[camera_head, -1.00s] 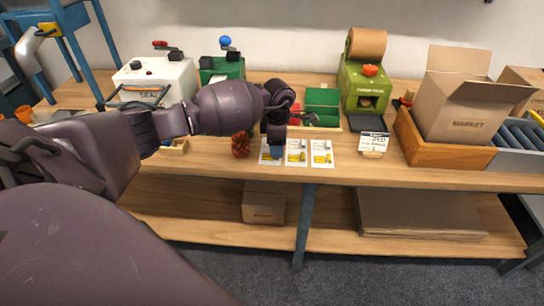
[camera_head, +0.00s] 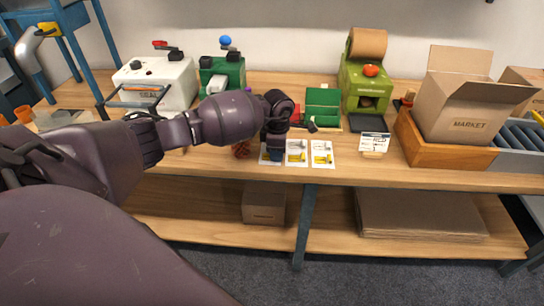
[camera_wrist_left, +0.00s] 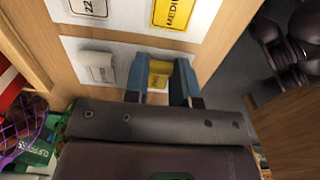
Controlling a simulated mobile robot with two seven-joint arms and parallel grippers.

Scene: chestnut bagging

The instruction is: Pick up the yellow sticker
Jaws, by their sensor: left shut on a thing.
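Several yellow stickers lie on three white cards in a row near the table's front edge; the middle card (camera_head: 297,152) and right card (camera_head: 322,154) are in plain view in the head view. My left gripper (camera_head: 276,156) is low over the left card (camera_head: 264,158) and partly covers it. In the left wrist view its two blue fingers (camera_wrist_left: 158,80) are shut on a yellow sticker (camera_wrist_left: 158,68) at that card. Another yellow sticker (camera_wrist_left: 174,12) lies on the neighbouring card. I cannot tell whether the held sticker is clear of its card.
A red net bag (camera_head: 242,149) is just left of the cards. A green tray (camera_head: 322,103) and a green machine with a paper roll (camera_head: 366,80) stand behind. A small sign (camera_head: 373,143) stands to the right, then a wooden crate (camera_head: 440,152) with a cardboard box (camera_head: 465,105).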

